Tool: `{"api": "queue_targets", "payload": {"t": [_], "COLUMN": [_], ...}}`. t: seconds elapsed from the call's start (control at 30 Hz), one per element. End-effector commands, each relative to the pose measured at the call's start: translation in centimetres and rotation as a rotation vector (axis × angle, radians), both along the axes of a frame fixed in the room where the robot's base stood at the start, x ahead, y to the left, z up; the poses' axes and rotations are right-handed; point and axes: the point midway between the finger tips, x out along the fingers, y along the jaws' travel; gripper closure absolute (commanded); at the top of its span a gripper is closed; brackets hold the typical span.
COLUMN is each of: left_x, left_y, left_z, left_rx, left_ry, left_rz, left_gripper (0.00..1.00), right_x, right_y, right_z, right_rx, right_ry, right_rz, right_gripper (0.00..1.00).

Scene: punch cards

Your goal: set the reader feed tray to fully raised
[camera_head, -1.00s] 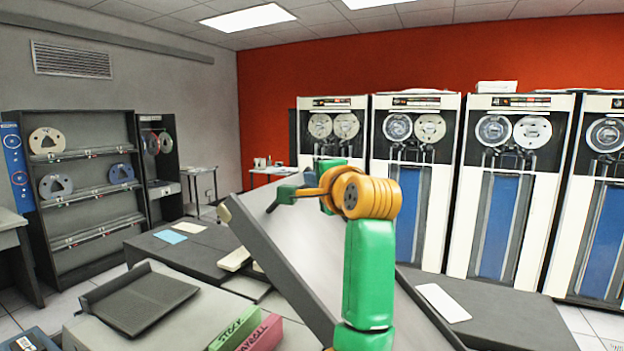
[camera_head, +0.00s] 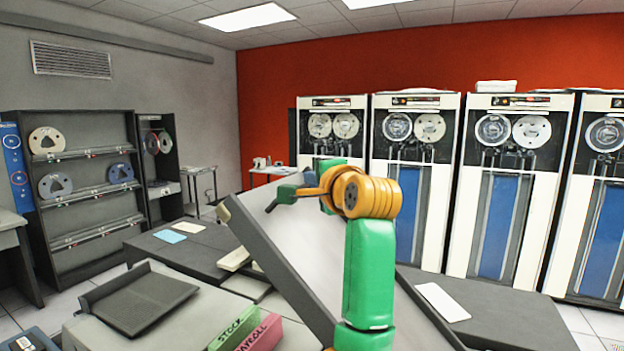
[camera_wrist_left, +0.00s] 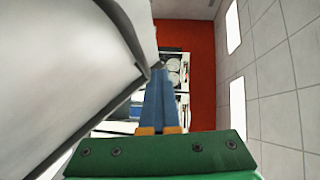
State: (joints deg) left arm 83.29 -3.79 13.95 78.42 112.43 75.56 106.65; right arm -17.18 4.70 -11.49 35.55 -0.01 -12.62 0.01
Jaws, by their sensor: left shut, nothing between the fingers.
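A large grey panel (camera_head: 313,250), which looks like the reader feed tray, stands steeply tilted, with its raised end at the upper left. Its lower end is hidden behind my green and orange left arm. In the left wrist view a large pale surface (camera_wrist_left: 70,70), likely the same panel, fills the left side. My left gripper (camera_head: 272,208) is shut and empty near the panel's raised end. Its blue fingers (camera_wrist_left: 160,78) are together beside the panel's edge in the wrist view; I cannot tell whether they touch it. My right gripper is not in view.
A dark shallow tray (camera_head: 140,300) lies on the pale machine at the lower left. Green and pink card blocks (camera_head: 258,335) stand at the front. A dark counter (camera_head: 510,318) runs behind, with a white sheet (camera_head: 442,302). Tape cabinets (camera_head: 415,180) line the back.

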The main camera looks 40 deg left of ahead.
Motion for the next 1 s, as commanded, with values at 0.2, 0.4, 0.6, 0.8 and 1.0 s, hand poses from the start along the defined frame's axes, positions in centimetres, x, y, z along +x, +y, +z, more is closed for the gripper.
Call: {"api": "queue_targets", "payload": {"t": [0.2, 0.4, 0.6, 0.8, 1.0], "left_x": [0.0, 0.0, 0.0, -1.0, -2.8], "left_y": [0.0, 0.0, 0.0, -2.2, -5.6], "left_z": [0.0, 0.0, 0.0, -0.4, 0.2], "left_rx": [0.0, 0.0, 0.0, 0.001, 0.0], "left_ry": [0.0, 0.0, 0.0, -0.004, -0.001], "left_rz": [0.0, 0.0, 0.0, -0.005, -0.004], "left_gripper": [1.0, 0.73, 0.73, 0.73, 0.73], "right_x": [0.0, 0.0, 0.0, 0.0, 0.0], "right_y": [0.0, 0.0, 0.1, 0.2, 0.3], "right_z": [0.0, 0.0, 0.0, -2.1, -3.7], "right_rx": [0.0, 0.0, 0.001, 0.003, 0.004], "right_ry": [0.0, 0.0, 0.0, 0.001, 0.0], "right_rz": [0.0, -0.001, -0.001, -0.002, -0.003], "right_gripper": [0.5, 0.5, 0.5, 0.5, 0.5]}}
